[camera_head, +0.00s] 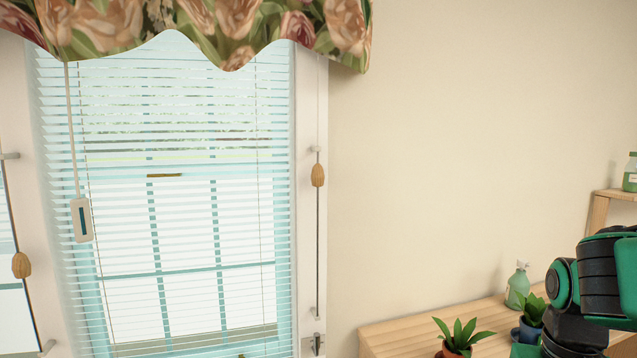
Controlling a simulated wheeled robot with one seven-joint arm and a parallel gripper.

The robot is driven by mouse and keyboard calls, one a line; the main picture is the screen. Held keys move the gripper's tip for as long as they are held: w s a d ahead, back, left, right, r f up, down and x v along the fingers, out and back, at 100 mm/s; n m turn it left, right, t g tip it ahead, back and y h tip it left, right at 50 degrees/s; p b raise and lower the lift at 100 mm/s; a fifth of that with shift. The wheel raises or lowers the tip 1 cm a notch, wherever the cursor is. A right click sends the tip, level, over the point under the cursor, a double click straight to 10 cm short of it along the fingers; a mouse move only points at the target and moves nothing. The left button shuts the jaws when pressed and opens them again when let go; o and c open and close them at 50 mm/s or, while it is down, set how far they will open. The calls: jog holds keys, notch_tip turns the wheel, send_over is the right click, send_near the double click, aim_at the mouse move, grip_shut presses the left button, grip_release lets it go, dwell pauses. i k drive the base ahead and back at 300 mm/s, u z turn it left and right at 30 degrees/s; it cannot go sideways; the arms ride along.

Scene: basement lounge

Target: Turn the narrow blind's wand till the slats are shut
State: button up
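A blind with thin pale slats (185,215) covers the window in the middle left. Its slats are tilted open, and the window bars and bright outdoors show between them. A thin wand (71,130) hangs down at the blind's left side. It ends in a pale handle with a dark blue strip (82,220). A floral valance hides the blind's top, and the picture's lower edge cuts off its bottom. My green and black arm shows at the lower right, far from the wand. My gripper is not in view.
A cord with a wooden tassel (317,175) runs down the right window frame. Another tassel (21,265) hangs at the far left by a second window. A wooden surface (400,325) at the lower right bears potted plants (460,338) and a green spray bottle (518,287).

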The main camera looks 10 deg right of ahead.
aim_at(80, 208)
jog(key=z, duration=1.4)
jog(key=k, duration=1.2)
jog(key=u, duration=1.6)
jog(key=i, duration=0.6)
jog(key=u, duration=0.1)
